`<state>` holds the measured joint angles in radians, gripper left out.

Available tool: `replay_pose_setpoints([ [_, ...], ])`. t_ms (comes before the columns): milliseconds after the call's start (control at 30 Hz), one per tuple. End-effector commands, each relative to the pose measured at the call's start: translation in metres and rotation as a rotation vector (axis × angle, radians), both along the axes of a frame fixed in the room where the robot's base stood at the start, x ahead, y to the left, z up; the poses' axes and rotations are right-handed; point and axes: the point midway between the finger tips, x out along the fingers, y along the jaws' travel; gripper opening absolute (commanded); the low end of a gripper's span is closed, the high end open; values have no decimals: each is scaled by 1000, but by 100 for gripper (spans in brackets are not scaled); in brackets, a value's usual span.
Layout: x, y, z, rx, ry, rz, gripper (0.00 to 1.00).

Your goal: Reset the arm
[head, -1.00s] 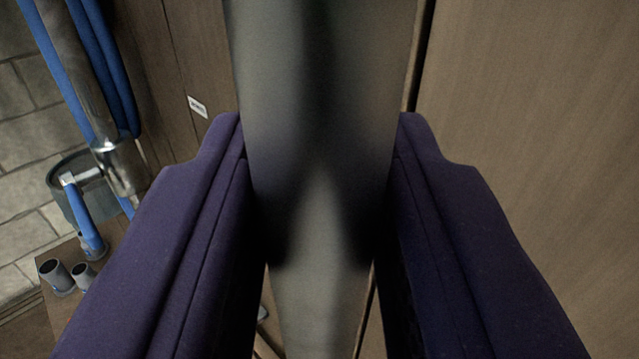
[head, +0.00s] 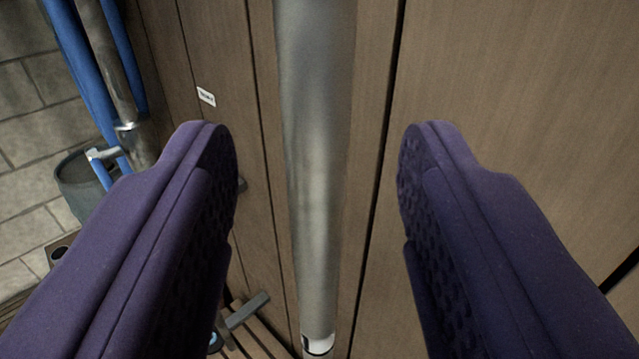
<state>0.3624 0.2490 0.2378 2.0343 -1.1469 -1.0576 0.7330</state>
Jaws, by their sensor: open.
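My gripper (head: 318,150) is open, its two purple padded fingers wide apart on either side of the picture. Nothing is held between them. A grey metal pole (head: 318,120) runs from top to bottom in the gap between the fingers, beyond them, with clear space on both sides. A white and black fitting (head: 318,344) shows at its lower end. No other part of my arm can be made out.
Wooden panels (head: 520,90) with dark seams stand behind the pole and fill the right side. At the left are blue hoses (head: 85,90), a metal pipe (head: 108,65), a dark bucket-like container (head: 78,185) and a stone wall (head: 30,120). Wooden slats (head: 262,338) lie low.

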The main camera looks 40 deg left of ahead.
Motion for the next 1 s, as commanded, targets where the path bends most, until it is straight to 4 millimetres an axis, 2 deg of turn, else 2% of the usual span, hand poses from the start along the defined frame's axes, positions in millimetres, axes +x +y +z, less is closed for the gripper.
replay_pose_setpoints([
  [100,-11,-12,-1,-2,-1,-1,49],
  [200,-16,-16,0,0,0,0,49],
  [633,-16,-17,0,-1,-1,-1,49],
  [733,-10,-20,-4,-20,-21,-38,49],
  [833,4,-30,-8,-66,-66,-141,49],
  [1000,25,-62,-5,-152,-148,-422,49],
])
